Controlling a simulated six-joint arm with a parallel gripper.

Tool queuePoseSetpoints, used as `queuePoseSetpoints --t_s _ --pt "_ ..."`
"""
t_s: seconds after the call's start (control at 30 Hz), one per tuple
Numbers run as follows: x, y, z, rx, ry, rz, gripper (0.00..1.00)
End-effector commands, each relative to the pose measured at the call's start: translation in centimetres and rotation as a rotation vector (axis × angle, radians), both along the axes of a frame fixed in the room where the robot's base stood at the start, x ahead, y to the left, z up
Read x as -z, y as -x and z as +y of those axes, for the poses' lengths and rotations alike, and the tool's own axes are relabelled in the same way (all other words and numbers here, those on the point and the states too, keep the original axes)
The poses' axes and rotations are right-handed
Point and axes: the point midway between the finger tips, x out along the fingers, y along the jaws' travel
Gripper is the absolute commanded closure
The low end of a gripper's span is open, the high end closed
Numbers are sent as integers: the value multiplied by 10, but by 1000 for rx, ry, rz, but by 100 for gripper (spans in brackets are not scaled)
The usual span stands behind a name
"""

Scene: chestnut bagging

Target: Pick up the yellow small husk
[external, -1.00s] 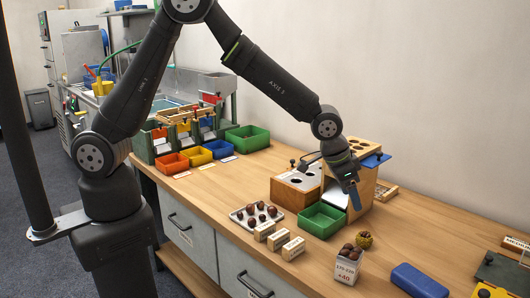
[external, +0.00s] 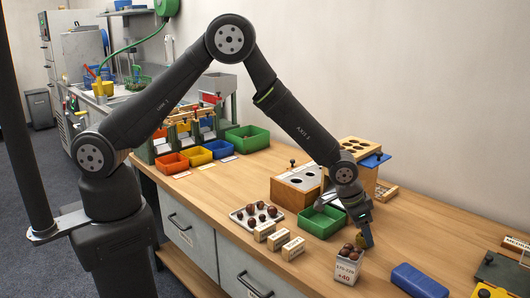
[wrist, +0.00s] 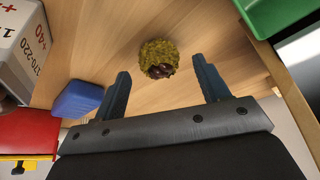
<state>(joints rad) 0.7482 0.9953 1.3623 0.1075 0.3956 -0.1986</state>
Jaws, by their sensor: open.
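The yellow small husk (wrist: 157,55) lies on the wooden table in the wrist view. It is a round, spiny yellow-green ball with dark brown chestnuts showing in its opening. My gripper (wrist: 162,82) is open, with its two blue fingers on either side of the image and the husk just beyond their tips, between them. Nothing is held. In the external view my gripper (external: 367,238) points down over the husk's place, right beside the chestnut box. The husk is mostly hidden behind the fingers there.
A white box of chestnuts (external: 347,268) stands close to the gripper on the near side. A green tray (external: 321,222) is to the left. A blue case (external: 419,281) lies to the right. Bare table is free behind and to the right.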

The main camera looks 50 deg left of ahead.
Motion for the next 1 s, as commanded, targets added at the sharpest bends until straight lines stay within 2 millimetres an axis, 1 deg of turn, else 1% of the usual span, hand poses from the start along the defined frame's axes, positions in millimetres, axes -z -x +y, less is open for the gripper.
queuePoseSetpoints --t_s 0.03,0.13,0.4,0.57,0.6,0.63,0.67,0.9,1.0 --pt "6 -2 -1 0 -1 1 32" --pt "11 -4 -3 0 0 0 32" --pt "13 -5 -3 0 1 -1 32" --pt "13 -5 -3 0 1 -1 63" --pt "13 -5 -3 0 1 -1 71" --pt "13 -5 -3 0 1 -1 77" --pt "13 -5 -3 0 1 -1 80" --pt "12 -5 -3 0 1 -1 80" --pt "9 -5 -3 0 1 -2 80"
